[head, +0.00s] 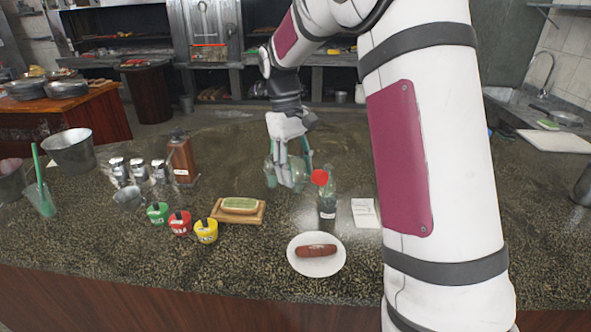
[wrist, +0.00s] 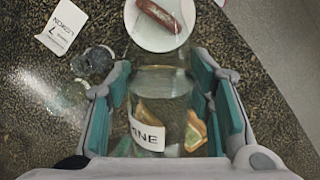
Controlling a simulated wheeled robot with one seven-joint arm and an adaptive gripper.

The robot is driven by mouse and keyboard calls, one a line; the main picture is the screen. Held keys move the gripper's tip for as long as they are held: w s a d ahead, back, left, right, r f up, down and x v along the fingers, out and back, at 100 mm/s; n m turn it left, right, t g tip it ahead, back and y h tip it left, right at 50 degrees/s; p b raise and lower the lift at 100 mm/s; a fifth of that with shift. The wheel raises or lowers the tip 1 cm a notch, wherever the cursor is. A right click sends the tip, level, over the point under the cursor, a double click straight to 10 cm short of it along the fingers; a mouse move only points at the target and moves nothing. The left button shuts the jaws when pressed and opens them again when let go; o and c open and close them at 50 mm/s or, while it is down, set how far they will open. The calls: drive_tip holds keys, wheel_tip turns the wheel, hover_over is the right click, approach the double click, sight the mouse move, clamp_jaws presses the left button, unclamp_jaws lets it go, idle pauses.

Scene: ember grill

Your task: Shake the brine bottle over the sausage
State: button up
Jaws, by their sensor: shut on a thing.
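My gripper (head: 290,168) is shut on a clear bottle (head: 295,174), with one teal-padded finger on each side. In the wrist view the bottle (wrist: 163,95) shows a white label ending in "INE" and orange-yellow pieces inside; I take it as the brine bottle. Its height above the counter and its tilt are hard to tell. The brown sausage (head: 316,251) lies on a round white plate (head: 318,268) near the counter's front edge. It also shows at the top of the wrist view (wrist: 165,14). The held bottle is behind the plate, to its left, not over the sausage.
A dark labelled bottle (head: 327,208) stands close to my gripper, near a red cap (head: 319,177). A white card (head: 365,213) lies right of it. A wooden board (head: 226,217) with a green-topped block and several coloured pots stand left.

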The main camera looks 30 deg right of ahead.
drive_tip(key=shift+w+f+g+b, duration=0.2)
drive_tip(key=shift+w+g+b, duration=0.05)
drive_tip(key=shift+g+b, duration=0.5)
drive_tip(key=g+h+b, duration=0.1)
drive_tip(key=g+b, duration=0.1)
drive_tip(key=g, duration=0.1)
drive_tip(key=shift+r+g+b, duration=0.15)
drive_tip(key=shift+g+b, duration=0.2)
drive_tip(key=shift+b, duration=0.05)
drive_tip(key=shift+s+r+g+b, duration=0.15)
drive_tip(key=shift+g+b, duration=0.15)
drive_tip(key=shift+g, duration=0.2)
drive_tip(key=shift+r, duration=0.15)
drive_tip(key=shift+s, duration=0.1)
